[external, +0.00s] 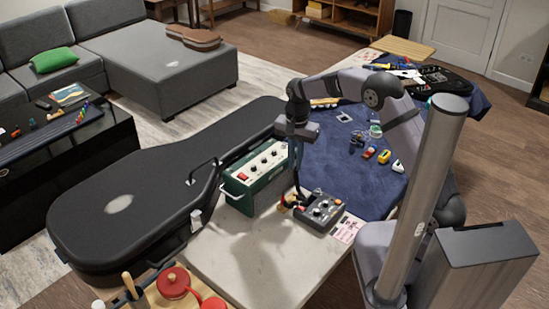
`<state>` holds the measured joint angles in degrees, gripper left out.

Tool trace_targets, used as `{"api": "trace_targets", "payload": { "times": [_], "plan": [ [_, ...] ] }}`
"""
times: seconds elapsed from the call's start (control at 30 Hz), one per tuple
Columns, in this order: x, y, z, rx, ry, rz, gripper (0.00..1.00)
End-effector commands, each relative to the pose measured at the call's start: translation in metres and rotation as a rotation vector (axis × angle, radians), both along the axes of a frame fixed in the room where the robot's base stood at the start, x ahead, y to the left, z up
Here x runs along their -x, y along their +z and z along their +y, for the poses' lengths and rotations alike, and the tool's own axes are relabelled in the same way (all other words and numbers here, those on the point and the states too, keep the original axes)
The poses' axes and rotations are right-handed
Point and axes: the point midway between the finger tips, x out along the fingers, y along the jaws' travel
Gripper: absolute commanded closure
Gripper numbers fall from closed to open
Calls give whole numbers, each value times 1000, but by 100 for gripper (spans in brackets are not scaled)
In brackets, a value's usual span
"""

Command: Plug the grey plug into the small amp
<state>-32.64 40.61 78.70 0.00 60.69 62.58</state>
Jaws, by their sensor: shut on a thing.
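The small amp (257,180) is a dark green box with a pale control panel, several knobs and a red switch. It stands upright on the pale worktop beside the black guitar case. My gripper (297,184) points down just right of the amp, close to its right end and above the worktop. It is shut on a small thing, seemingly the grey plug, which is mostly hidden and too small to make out. I cannot tell whether the plug touches the amp.
A dark pedal box with knobs (320,211) lies just right below my gripper, with small red and yellow plugs (288,201) beside it. The large black guitar case (150,190) borders the amp on the left.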

Motion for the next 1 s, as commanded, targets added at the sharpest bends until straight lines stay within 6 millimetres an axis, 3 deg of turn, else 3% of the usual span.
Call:
{"api": "trace_targets", "payload": {
  "times": [0.7, 1.0],
  "plan": [
    [0, 27, 0, -1, 0, 0, 100],
    [0, 28, 0, 0, 0, 0, 100]
  ]
}}
